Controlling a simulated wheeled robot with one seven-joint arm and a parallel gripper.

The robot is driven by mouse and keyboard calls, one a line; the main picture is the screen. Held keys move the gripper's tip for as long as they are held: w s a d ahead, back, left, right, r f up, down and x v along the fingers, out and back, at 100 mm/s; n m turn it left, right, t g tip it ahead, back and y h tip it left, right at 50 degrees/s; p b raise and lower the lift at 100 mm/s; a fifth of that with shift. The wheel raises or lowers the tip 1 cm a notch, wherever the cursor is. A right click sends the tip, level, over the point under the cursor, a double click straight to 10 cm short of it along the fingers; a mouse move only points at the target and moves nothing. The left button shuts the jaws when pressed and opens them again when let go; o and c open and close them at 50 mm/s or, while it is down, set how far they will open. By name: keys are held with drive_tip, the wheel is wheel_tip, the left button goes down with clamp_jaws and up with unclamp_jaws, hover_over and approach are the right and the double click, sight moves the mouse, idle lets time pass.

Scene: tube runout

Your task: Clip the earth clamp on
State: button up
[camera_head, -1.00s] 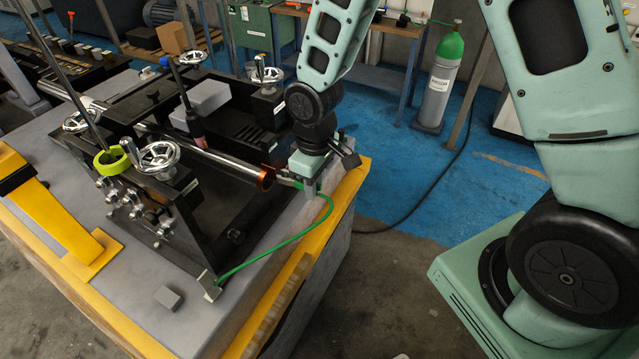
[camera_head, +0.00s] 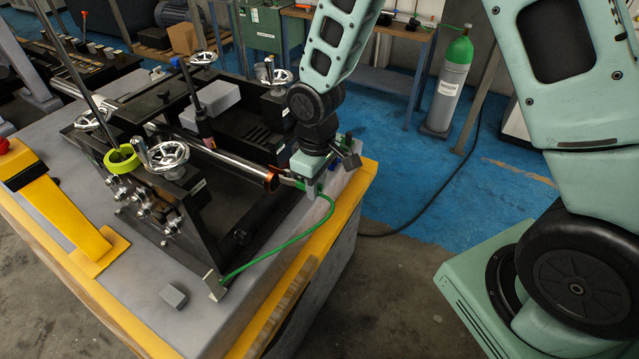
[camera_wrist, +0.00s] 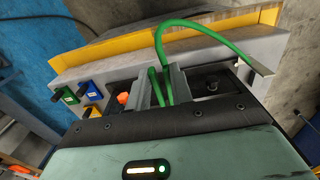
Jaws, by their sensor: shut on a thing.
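My gripper (camera_head: 308,190) is shut on the green-handled earth clamp (camera_wrist: 154,84), whose handles show between the two grey fingers in the wrist view. A green cable (camera_head: 290,240) runs from the clamp to a small grey plate (camera_head: 214,286) at the table's front edge. In the head view the clamp's nose points left at the copper-coloured end (camera_head: 272,179) of a shiny tube (camera_head: 228,163). The nose is very close to that end; I cannot tell whether they touch. The clamp's jaws are mostly hidden. An orange piece (camera_wrist: 123,98) shows left of the fingers in the wrist view.
The tube lies in a black frame with handwheels (camera_head: 164,158). A torch-like upright tool (camera_head: 198,115) stands over the tube. A small grey block (camera_head: 173,296) lies on the table (camera_head: 130,275) near its yellow front edge. A green-topped gas cylinder (camera_head: 447,85) stands behind on the floor.

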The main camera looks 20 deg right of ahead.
drive_tip(key=shift+w+a, duration=0.25)
drive_tip(key=shift+w, duration=0.05)
drive_tip(key=shift+w, duration=0.1)
drive_tip(key=o, duration=0.7)
drive_tip(key=shift+r, duration=0.1)
wheel_tip(320, 180, up, 17)
drive_tip(key=b, duration=0.3)
drive_tip(key=shift+r+b, duration=0.15)
drive_tip(key=shift+b, duration=0.2)
